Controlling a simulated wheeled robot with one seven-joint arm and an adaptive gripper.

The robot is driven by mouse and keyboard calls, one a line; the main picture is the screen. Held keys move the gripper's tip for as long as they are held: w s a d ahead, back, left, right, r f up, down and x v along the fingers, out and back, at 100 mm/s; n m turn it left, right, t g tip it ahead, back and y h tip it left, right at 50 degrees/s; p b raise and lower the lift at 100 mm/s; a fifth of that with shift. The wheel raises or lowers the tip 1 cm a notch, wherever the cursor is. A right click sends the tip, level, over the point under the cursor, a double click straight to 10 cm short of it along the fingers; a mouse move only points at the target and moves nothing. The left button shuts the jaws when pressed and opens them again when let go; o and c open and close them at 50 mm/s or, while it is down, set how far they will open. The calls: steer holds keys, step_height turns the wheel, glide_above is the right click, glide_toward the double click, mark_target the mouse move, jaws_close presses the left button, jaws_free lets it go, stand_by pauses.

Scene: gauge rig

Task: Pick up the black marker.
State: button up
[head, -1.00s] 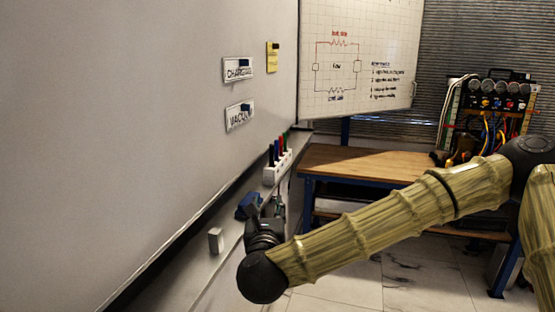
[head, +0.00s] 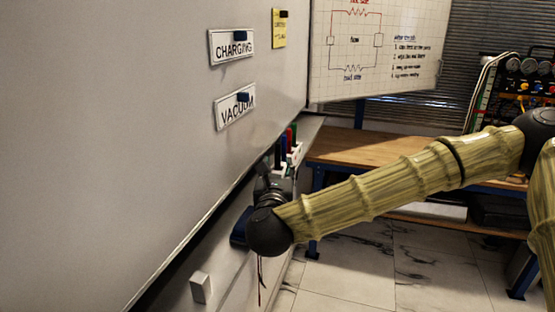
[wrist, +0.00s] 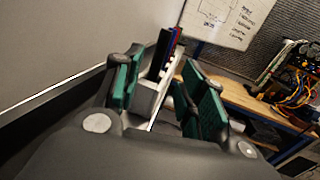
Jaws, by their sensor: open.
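The black marker (head: 277,157) stands upright at the near end of a row of markers in a white holder (head: 297,158) on the whiteboard ledge. My gripper (head: 268,183) is just in front of the holder and hides its near part. In the wrist view my gripper (wrist: 163,68) is open, its green-padded fingers apart. The white holder (wrist: 150,98) shows between them, with the markers rising farther off. No marker is held.
A blue eraser (head: 238,231) lies on the ledge close to my gripper, partly hidden by it. A pale block (head: 200,287) sits nearer on the ledge. The whiteboard (head: 120,130) rises along the left. A wooden bench (head: 365,150) stands behind.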

mark_target(278, 159)
steer(key=shift+w+d+r, duration=0.15)
steer(key=shift+w+r, duration=0.1)
steer(key=shift+r, duration=0.1)
steer(key=w, duration=0.1)
steer(key=w+f, duration=0.1)
steer(key=w, duration=0.1)
steer(key=shift+w+f+p, duration=0.25)
steer(key=shift+w+p, duration=0.05)
steer(key=shift+p, duration=0.05)
steer(key=shift+w+r+p, duration=0.25)
steer(key=shift+w+p, duration=0.05)
steer(key=shift+p, duration=0.05)
steer(key=shift+w+p, duration=0.7)
steer(key=shift+w, duration=1.05)
steer(key=shift+s, duration=0.15)
steer(key=c, duration=0.9)
